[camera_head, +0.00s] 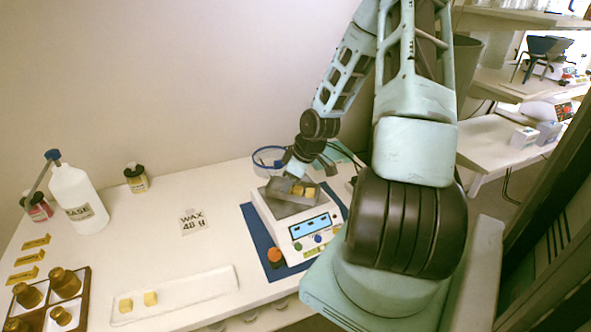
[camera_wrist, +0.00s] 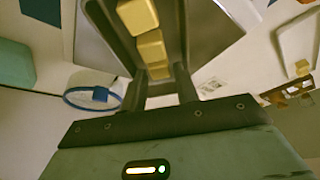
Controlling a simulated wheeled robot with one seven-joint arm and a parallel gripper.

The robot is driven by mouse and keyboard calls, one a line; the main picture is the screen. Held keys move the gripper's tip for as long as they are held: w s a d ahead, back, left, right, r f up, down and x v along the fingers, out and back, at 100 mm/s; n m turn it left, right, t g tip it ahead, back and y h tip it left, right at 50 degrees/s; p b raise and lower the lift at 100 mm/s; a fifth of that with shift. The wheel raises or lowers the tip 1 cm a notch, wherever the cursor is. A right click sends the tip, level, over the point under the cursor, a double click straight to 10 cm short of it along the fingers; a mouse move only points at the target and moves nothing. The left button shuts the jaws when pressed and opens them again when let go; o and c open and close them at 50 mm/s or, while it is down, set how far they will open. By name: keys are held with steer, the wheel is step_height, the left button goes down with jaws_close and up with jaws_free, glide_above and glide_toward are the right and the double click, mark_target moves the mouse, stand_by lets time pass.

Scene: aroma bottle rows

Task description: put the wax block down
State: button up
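Yellow wax blocks (camera_head: 309,191) show at the dark metal pan (camera_head: 284,209) of a white scale (camera_head: 284,231). In the wrist view, three wax blocks (camera_wrist: 150,48) form a row along the dark pan. My gripper (camera_head: 296,179) is low over the back of the pan. In the wrist view its two dark fingers (camera_wrist: 162,84) stand apart, with the smallest-looking block just beyond them. A gap seems to show beside that block, and I see no clear grip on it. The fingertips are hard to make out in the head view.
A blue-rimmed bowl (camera_head: 268,158) is behind. A white tray (camera_head: 195,286) holds two more blocks. A white bottle (camera_head: 77,200) and brown bottles (camera_head: 65,282) stand left.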

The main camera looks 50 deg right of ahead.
steer(key=p+v, duration=0.3)
steer(key=v, duration=0.8)
steer(key=shift+r, duration=0.3)
steer(key=w+a+r+n+g, duration=0.1)
steer(key=a+r+g, duration=0.1)
steer(key=a, duration=0.9)
steer(key=w+a+r+n+g, duration=0.1)
steer(key=a+r+g, duration=0.1)
steer(key=a, duration=1)
steer(key=s+a+r+n, duration=0.1)
steer(key=s+a+r, duration=0.2)
steer(key=s+a, duration=0.4)
steer(key=s+a+r+n, duration=0.1)
steer(key=s+a+r, duration=0.2)
steer(key=s+a, duration=0.4)
steer(key=a, duration=0.5)
steer(key=shift+s+r+h, duration=0.2)
steer(key=shift+s+h, duration=0.2)
steer(key=shift+o, duration=0.4)
steer(key=shift+w+a, duration=0.1)
